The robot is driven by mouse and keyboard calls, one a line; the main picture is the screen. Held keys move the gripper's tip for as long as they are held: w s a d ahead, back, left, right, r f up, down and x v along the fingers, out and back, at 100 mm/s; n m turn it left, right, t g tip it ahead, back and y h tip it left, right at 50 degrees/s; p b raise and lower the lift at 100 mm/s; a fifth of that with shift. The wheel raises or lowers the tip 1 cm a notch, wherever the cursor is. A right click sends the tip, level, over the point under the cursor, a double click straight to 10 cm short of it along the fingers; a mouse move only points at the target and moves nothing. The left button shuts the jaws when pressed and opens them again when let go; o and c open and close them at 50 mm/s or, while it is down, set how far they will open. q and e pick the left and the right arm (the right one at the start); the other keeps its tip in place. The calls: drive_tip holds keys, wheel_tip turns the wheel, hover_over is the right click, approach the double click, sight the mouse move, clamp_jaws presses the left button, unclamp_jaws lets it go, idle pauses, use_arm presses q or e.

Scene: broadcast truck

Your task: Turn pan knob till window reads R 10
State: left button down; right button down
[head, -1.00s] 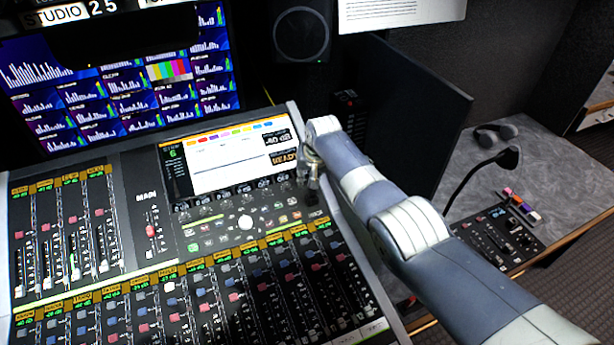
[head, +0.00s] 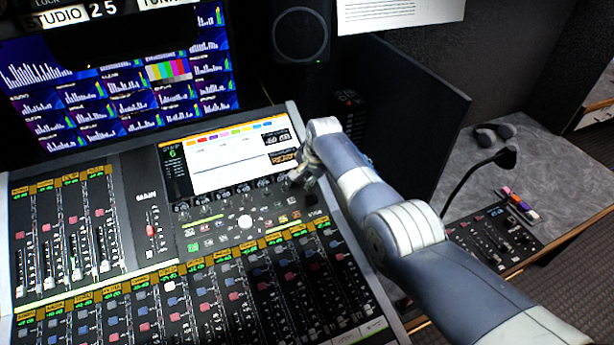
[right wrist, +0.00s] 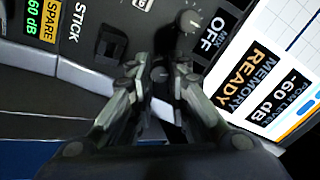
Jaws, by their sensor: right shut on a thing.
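My right gripper (head: 299,177) is at the right end of the knob row on the mixing console (head: 150,272). In the right wrist view the gripper (right wrist: 158,72) is shut on a small dark knob (right wrist: 158,76), between its two fingertips. I cannot read a label on this knob. No window reading R or L is legible. One window (head: 278,138) reads -60 dB and the window under it (head: 284,157) reads READY; the wrist view shows both sideways. A small MIX window (right wrist: 212,33) reads OFF beside another knob (right wrist: 188,20). My left gripper is not in view.
The console screen (head: 225,162) is just left of the windows. Faders fill the console's front and left. A dark upright panel (head: 415,110) stands right of my arm. A side desk (head: 510,165) holds a gooseneck microphone (head: 505,158) and a small control box (head: 495,238).

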idle(0.5)
drive_tip(key=c, duration=1.5)
unclamp_jaws()
drive_tip(key=shift+c, duration=0.2)
drive_tip(key=shift+r, duration=0.15)
drive_tip(key=v, duration=1.1)
drive_tip(key=shift+s+r, duration=0.2)
drive_tip(key=shift+r, duration=0.15)
